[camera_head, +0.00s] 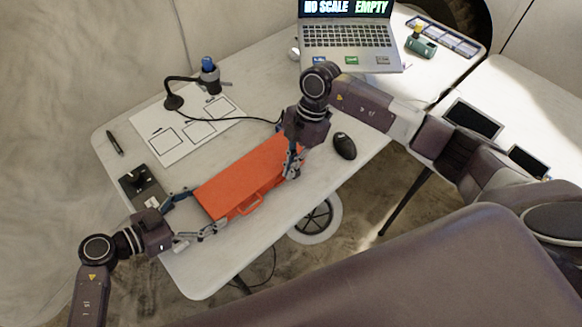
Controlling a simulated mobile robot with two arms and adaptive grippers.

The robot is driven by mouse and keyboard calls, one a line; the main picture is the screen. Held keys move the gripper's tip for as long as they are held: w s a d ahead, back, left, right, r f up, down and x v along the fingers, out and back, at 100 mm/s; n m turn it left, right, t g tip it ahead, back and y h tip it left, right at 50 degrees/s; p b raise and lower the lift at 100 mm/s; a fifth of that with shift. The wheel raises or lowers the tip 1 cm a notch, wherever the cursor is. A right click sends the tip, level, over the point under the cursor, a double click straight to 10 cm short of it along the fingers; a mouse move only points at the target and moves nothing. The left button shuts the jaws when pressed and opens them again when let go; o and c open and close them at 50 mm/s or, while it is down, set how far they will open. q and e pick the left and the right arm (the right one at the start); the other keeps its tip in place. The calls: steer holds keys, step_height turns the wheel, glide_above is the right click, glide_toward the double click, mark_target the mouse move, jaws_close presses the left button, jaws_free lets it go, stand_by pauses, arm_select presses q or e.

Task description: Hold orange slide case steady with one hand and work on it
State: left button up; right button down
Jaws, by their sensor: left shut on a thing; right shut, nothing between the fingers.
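The orange slide case (240,178) lies flat on the white table, with its handle facing the table's front edge. The lid looks closed. My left gripper (205,215) reaches in from the left. One finger lies along the case's front left corner and the other reaches toward its back left corner, so it is shut on the case's left end. My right gripper (292,168) points down at the case's right end, its fingers together with nothing between them. It hides part of that end. I cannot tell if its fingertips touch the case.
A white sheet with outlined squares (185,128) lies behind the case, under a microscope-like device (209,75). A dark box (140,185) is at left, a pen (114,143) behind it. A mouse (344,146) is right of the case. A laptop (350,40) stands at the back.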

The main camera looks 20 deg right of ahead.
arm_select(q)
steer(key=shift+f, duration=0.1)
arm_select(e)
steer(key=a, duration=0.1)
steer(key=s+a, duration=0.1)
steer(key=a, duration=0.1)
steer(key=shift+s+a, duration=0.2)
steer(key=shift+a, duration=0.1)
steer(key=v, duration=1)
arm_select(q)
steer(key=o, duration=1.8)
steer(key=shift+o, duration=0.2)
